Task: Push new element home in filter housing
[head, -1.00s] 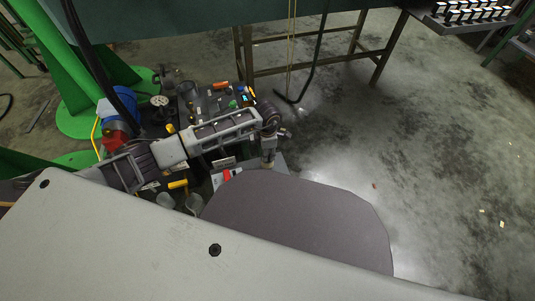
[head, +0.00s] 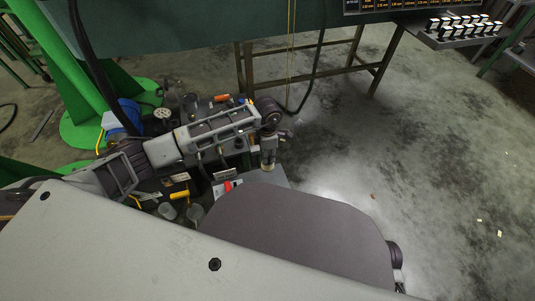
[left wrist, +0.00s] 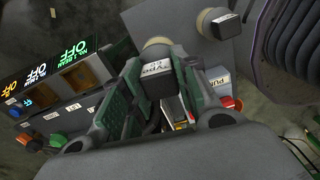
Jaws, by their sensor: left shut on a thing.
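My left gripper (left wrist: 155,76) is shut on a dark block with a white printed label, the element (left wrist: 157,86), in the left wrist view. A pale round piece (left wrist: 155,49) lies right beyond the element's end; I cannot tell whether the two touch or whether this is the filter housing. In the head view my left gripper (head: 269,150) points down over a grey surface, with a small pale piece (head: 267,167) below its tips. The element's depth in any housing is hidden. My right gripper does not show.
In the left wrist view a black-capped pale fitting (left wrist: 217,22) stands on the grey plate. A panel with lit OFF signs (left wrist: 38,72) is at left. In the head view a cluttered bench with a yellow-handled tool (head: 180,194) lies left of the gripper. Open floor is at right.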

